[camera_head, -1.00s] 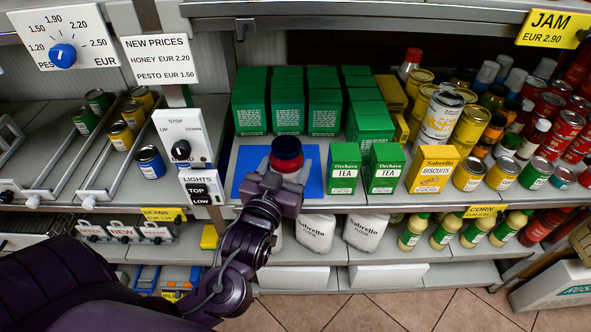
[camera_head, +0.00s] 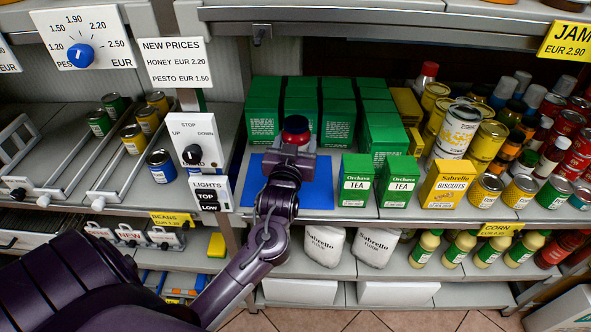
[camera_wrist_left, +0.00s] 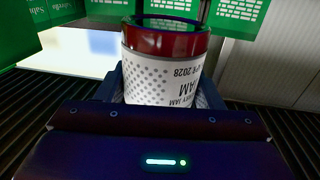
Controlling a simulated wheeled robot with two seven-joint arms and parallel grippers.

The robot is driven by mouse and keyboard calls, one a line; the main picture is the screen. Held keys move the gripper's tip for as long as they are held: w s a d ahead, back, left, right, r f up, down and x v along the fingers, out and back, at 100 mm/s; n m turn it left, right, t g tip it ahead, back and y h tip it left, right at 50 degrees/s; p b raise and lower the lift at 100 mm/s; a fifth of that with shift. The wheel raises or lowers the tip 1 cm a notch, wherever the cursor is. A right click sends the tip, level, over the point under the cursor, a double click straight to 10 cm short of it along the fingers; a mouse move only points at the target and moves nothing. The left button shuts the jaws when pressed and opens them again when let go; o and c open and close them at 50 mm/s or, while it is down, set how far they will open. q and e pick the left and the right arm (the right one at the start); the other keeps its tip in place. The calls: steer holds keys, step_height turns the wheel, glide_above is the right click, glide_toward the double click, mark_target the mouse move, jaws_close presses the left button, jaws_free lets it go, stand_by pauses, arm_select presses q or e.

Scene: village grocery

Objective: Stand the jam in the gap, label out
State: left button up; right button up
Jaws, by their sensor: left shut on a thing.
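The jam jar (camera_head: 295,127) shows a red body and a dark blue top in the head view. My left gripper (camera_head: 293,149) is shut on it, above the back edge of a blue patch (camera_head: 318,192) on the shelf and in front of tall green boxes. In the left wrist view the jar (camera_wrist_left: 165,75) stands between the fingers, with a red band and a white label whose print, including "JAM", appears upside down. Whether its base touches the shelf is hidden. My right gripper is not in view.
Green tea boxes (camera_head: 357,181) and a yellow biscuits box (camera_head: 446,182) stand right of the blue patch. Taller green boxes (camera_head: 262,110) stand behind it. A switch panel (camera_head: 195,143) is at its left. Several cans and jars fill the right side.

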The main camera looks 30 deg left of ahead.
arm_select(q)
step_height(320, 180, down, 9)
steer(key=shift+r, duration=0.1)
stand_by(0.3)
steer(key=o, duration=1.4)
steer(key=b+v, duration=0.1)
steer(key=v, duration=1.1)
steer(key=shift+s, duration=0.1)
